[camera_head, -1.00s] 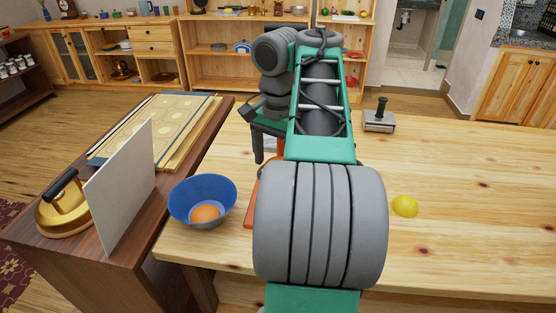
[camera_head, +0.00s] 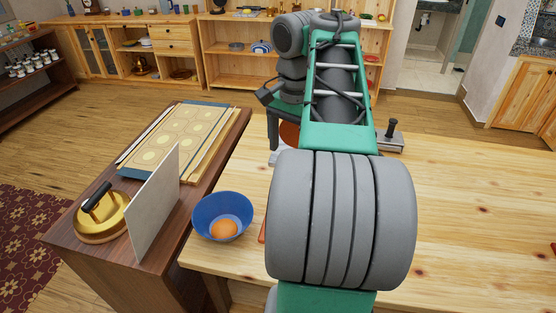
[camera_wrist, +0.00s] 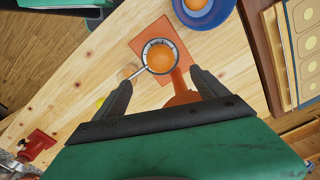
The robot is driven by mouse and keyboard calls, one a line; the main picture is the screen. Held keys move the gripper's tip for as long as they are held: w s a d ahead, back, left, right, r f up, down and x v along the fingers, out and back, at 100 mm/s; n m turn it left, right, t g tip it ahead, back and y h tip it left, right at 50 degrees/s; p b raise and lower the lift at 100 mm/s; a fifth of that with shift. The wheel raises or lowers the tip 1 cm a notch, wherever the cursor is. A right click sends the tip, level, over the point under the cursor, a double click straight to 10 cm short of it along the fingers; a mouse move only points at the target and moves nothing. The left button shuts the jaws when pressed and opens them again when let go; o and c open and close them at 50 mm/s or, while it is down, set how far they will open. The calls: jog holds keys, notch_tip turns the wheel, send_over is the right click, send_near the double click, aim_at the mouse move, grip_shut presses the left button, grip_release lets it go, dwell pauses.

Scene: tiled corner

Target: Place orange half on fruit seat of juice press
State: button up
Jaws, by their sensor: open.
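My gripper (camera_wrist: 160,75) is open, its two dark fingers wide apart and nothing held between them. The juice press (camera_wrist: 141,43) has an orange base plate and lies beyond the fingertips in the wrist view. Its round metal-rimmed seat shows between the fingers, with orange inside; I cannot tell whether that is fruit or part of the press. An orange half (camera_head: 224,229) lies in a blue bowl (camera_head: 207,206); it also shows in the wrist view (camera_wrist: 196,4) at the top edge. In the head view my arm hides most of the press.
A brown side table (camera_head: 172,245) left of the bowl holds an upright white board (camera_head: 153,205), a gold round press (camera_head: 100,222) and a patterned board (camera_head: 178,140). A metal tool with a black knob (camera_head: 390,138) stands behind my arm. The wooden table's right side (camera_head: 480,220) is clear.

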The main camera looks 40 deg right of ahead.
jog(key=w+a+f+n+t, duration=0.15)
jog(key=a+f+n, duration=0.35)
jog(key=a, duration=0.5)
jog(key=w+a+f+n+t, duration=0.15)
jog(key=a+f+n, duration=0.3)
jog(key=a, duration=0.65)
notch_tip(320, 180, down, 6)
jog(key=s+a+n, duration=0.3)
jog(key=n, duration=0.2)
jog(key=shift+r+n+t, duration=0.15)
jog(key=shift+n+t, duration=0.15)
jog(key=shift+n, duration=0.05)
jog(key=shift+d, duration=0.1)
